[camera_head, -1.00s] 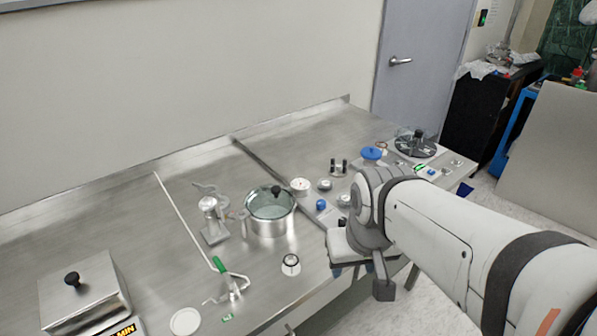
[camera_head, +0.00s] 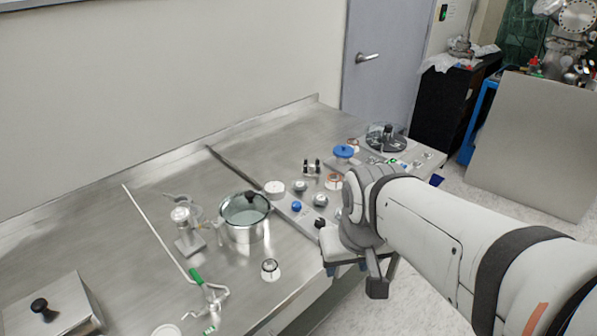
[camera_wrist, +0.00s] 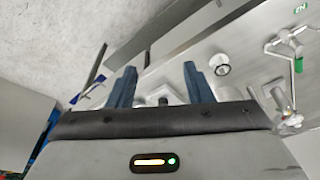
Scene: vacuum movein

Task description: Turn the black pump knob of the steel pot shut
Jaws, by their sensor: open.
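The steel pot (camera_head: 247,232) with a clear lid stands upright on the steel bench in the head view. A black knob (camera_head: 251,196) shows at the back of its lid. Another small black knob (camera_head: 320,224) shows at the bench's front edge, just left of my wrist; I cannot tell which is the pump knob. My gripper (camera_head: 346,268) is at the front edge of the bench, right of the pot and apart from it. In the wrist view my gripper (camera_wrist: 160,85) has its two blue fingers wide apart with nothing held between them.
A green-handled valve (camera_head: 198,277) and a small round jar (camera_head: 270,269) stand in front of the pot. A metal pump-like fixture (camera_head: 184,226) is on its left. A steel box (camera_head: 60,310) is at front left. Several small fittings stand to the right, with a blue knob (camera_head: 344,151).

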